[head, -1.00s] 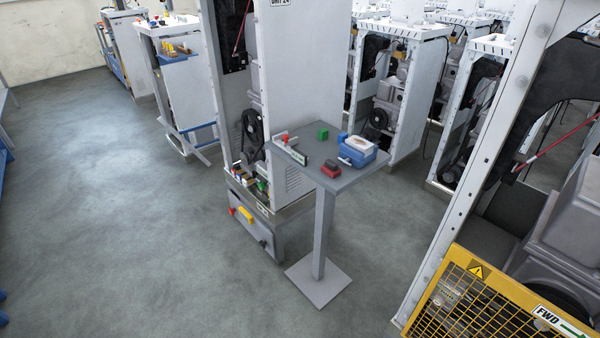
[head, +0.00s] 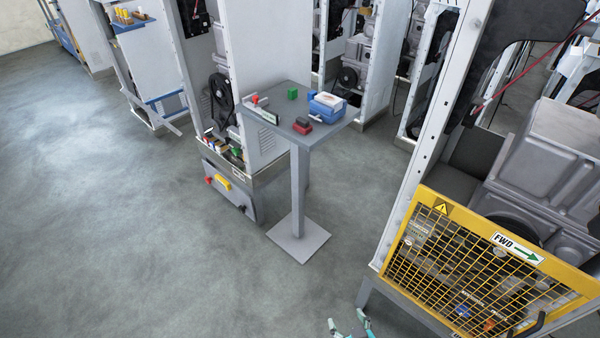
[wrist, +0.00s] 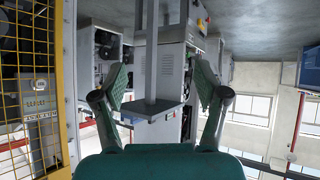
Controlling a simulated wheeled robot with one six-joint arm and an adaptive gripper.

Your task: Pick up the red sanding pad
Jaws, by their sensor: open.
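The red sanding pad (head: 303,126), with a dark part, lies on the grey pedestal table (head: 268,96) near its front edge in the head view. My gripper (head: 348,324) shows only in part at the bottom of the head view, low in front of the table and well apart from the pad. In the wrist view my gripper (wrist: 161,80) is open and empty, its two green-padded fingers spread.
A blue box (head: 327,106) with a white top stands behind the pad. A green block (head: 292,94) and a small item with a red part (head: 260,101) are also on the table. A yellow mesh guard (head: 470,268) stands at right. The floor at left is clear.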

